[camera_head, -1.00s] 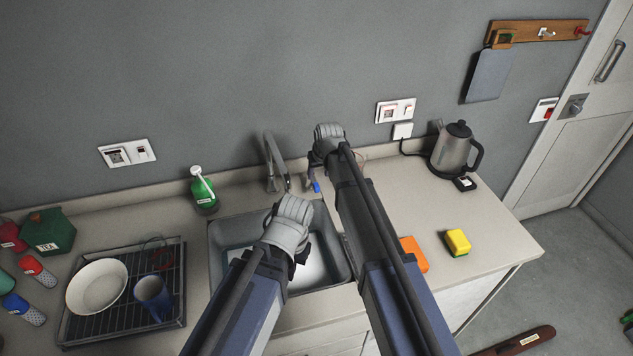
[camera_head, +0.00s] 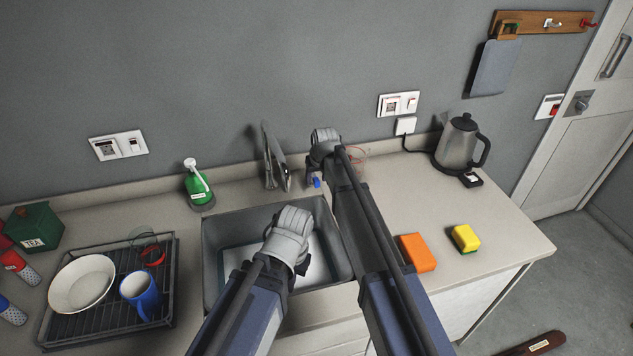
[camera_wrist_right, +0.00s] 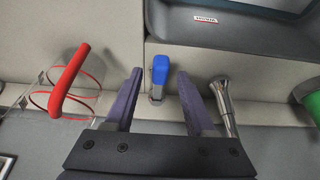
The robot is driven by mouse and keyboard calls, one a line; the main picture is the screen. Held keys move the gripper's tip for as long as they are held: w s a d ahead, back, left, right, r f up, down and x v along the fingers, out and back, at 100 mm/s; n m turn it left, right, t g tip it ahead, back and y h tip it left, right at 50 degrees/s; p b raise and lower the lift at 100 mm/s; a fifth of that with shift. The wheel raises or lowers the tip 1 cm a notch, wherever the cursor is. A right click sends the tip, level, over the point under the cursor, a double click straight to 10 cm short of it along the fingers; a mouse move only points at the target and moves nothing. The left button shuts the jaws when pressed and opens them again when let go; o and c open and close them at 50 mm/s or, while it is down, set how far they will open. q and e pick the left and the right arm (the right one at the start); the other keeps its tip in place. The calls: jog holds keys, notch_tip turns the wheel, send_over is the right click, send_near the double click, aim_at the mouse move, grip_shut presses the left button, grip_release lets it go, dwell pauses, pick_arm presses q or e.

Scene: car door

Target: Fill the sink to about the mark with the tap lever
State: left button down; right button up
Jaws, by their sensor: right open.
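The grey sink (camera_head: 213,240) is set in the counter, partly hidden by my left arm; its water level cannot be told. The metal tap (camera_head: 271,165) stands behind it. The blue-tipped tap lever (camera_head: 316,182) is right of the tap. In the right wrist view, the lever (camera_wrist_right: 160,70) stands between the fingers of my open right gripper (camera_wrist_right: 160,78), with gaps on both sides. The tap (camera_wrist_right: 223,100) is just outside the right finger. A small label with red writing (camera_wrist_right: 206,19) is on the sink. My left gripper (camera_head: 288,240) is over the sink, its fingers hidden.
A clear glass with red trim (camera_head: 356,160) stands right of the lever; its red handle (camera_wrist_right: 68,80) is near the left finger. A green soap bottle (camera_head: 198,187) is left of the tap. An orange sponge (camera_head: 418,252), yellow sponge (camera_head: 465,238) and kettle (camera_head: 460,145) are right.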

jog(key=shift+c, duration=0.2)
grip_shut()
dwell(1.1)
